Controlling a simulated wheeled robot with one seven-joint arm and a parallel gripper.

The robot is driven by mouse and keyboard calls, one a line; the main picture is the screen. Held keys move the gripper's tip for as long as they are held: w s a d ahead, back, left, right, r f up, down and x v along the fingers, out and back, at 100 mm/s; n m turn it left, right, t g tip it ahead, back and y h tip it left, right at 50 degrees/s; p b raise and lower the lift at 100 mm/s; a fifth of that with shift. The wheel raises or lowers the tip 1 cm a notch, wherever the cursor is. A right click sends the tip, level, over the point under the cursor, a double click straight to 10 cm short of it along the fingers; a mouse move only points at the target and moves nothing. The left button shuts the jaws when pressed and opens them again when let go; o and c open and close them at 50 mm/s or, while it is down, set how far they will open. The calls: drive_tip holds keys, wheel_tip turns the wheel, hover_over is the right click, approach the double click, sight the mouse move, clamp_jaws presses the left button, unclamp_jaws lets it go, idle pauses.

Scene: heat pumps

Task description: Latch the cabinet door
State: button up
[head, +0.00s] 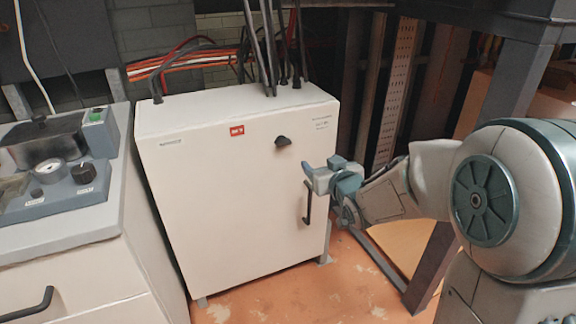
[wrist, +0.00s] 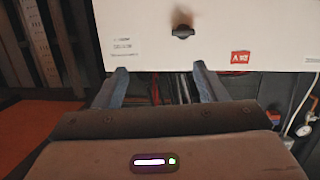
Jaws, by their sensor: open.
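The white cabinet (head: 225,215) stands on the floor in the middle of the head view, its front door looking flush with the body. A small black latch knob (head: 283,141) sits near the door's upper right; it also shows at the top of the wrist view (wrist: 182,33). A black vertical handle (head: 308,203) is on the door's right side. My gripper (head: 312,176) is in front of the door's right part, below and right of the knob and near the handle's top. In the wrist view its two fingers (wrist: 160,78) are apart with nothing between them.
A control bench (head: 70,210) with a gauge and dials stands at the left. Dark cables (head: 270,50) rise from the cabinet top. A dark metal post (head: 485,130) is at the right behind my arm. Orange floor (head: 290,297) lies clear in front of the cabinet.

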sight(285, 144)
drive_tip(key=w+a+f+y+b, duration=0.1)
drive_tip(key=w+a, duration=0.2)
drive_tip(key=w, duration=0.1)
drive_tip(key=w+a+f+y+b, duration=0.1)
drive_tip(key=w+a+b, duration=0.1)
drive_tip(key=w+a, duration=0.1)
drive_tip(key=w+a+f+n+t+b, duration=0.1)
drive_tip(key=w+a+b, duration=0.1)
drive_tip(key=w+a, duration=0.2)
drive_tip(key=shift+w+a+f+y, duration=0.15)
drive_tip(key=shift+w+y, duration=0.25)
drive_tip(key=shift+w, duration=0.7)
drive_tip(key=c, duration=1)
